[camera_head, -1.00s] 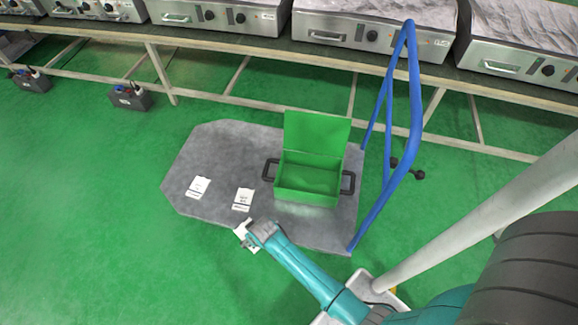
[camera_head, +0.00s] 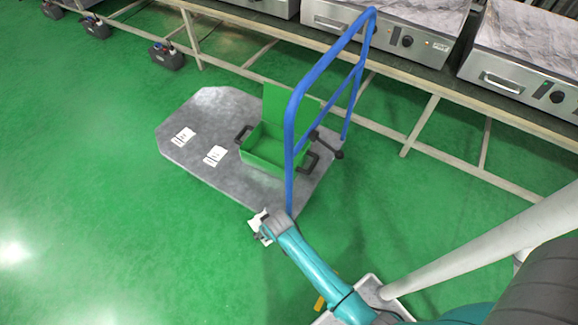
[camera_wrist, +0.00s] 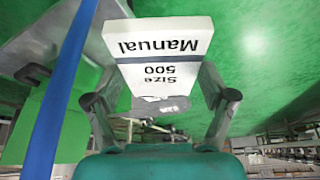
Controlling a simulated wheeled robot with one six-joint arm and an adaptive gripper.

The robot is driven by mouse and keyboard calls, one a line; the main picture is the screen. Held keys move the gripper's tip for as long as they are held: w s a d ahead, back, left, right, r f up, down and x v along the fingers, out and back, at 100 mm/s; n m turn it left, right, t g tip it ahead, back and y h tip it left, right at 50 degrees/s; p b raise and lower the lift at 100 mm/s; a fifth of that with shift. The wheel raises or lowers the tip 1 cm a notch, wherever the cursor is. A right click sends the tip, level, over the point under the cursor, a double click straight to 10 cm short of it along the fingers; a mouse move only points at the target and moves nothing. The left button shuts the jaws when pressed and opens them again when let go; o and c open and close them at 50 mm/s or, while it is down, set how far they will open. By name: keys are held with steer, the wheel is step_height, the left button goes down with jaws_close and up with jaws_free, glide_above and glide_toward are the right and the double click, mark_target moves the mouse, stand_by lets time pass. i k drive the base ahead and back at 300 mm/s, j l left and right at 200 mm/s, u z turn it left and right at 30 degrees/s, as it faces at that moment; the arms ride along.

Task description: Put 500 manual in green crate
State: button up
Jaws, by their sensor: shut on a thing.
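The 500 manual (camera_wrist: 165,55) is a white booklet reading "Manual Size 500", upside down in the wrist view. My gripper (camera_wrist: 160,95) is shut on it, one finger at each side. In the head view my gripper (camera_head: 262,228) holds the manual (camera_head: 256,222) beyond the near right edge of the grey cart, over the green floor. The green crate (camera_head: 262,155) stands open on the cart with its lid raised at the back. It has dark handles at its sides. The blue rail partly hides its right end.
The grey cart (camera_head: 205,110) carries two more white manuals, one (camera_head: 184,136) at the left and one (camera_head: 215,155) nearer the crate. Its blue rail (camera_head: 292,125) rises between my gripper and the crate's right side. A bench (camera_head: 420,85) with metal ovens runs along the back.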

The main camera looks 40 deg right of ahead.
mark_target(272, 155)
steer(key=k+l, duration=0.2)
steer(key=l, duration=0.15)
steer(key=k+l+u, duration=0.1)
steer(key=l, duration=0.25)
steer(key=i+l, duration=0.1)
steer(key=l, duration=0.25)
steer(key=i+l, duration=0.15)
steer(key=l, duration=0.2)
steer(key=i+l+z, duration=0.1)
steer(key=l, duration=0.25)
steer(key=i+l+u, duration=0.15)
steer(key=i+l, duration=0.15)
steer(key=i+l+u, duration=0.35)
steer(key=i+l, duration=0.15)
steer(key=l, duration=0.25)
steer(key=i+l+u, duration=0.2)
steer(key=l, duration=0.2)
steer(key=i, duration=0.3)
